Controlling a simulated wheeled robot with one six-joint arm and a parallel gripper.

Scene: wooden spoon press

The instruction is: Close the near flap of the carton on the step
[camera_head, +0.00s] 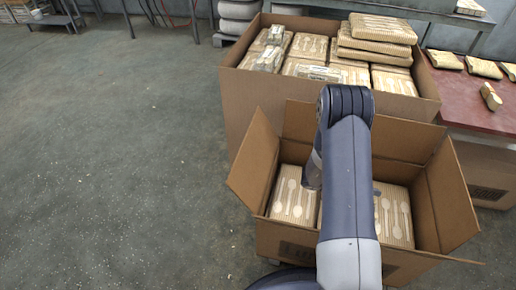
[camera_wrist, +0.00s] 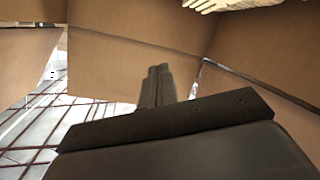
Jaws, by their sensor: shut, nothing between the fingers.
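The open carton (camera_head: 283,238) stands at the lower middle right of the head view, with packs of wooden spoons (camera_head: 294,199) inside. Its left flap (camera_head: 254,162), right flap (camera_head: 451,195) and far flap (camera_head: 400,139) stand up and outward. Along the near edge only a thin strip shows at the lower right, perhaps the near flap; my arm hides the middle of that edge. My gripper (camera_wrist: 159,72) shows in the wrist view, shut and empty, in front of a brown cardboard panel (camera_wrist: 120,62). I cannot tell whether it touches it. My arm hides the fingers in the head view.
A larger carton (camera_head: 236,105) full of spoon packs stands right behind. A red-topped table (camera_head: 465,97) with a few packs is at the right. A metal bench and grey stacked sacks (camera_head: 238,12) are at the back. The floor on the left is clear.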

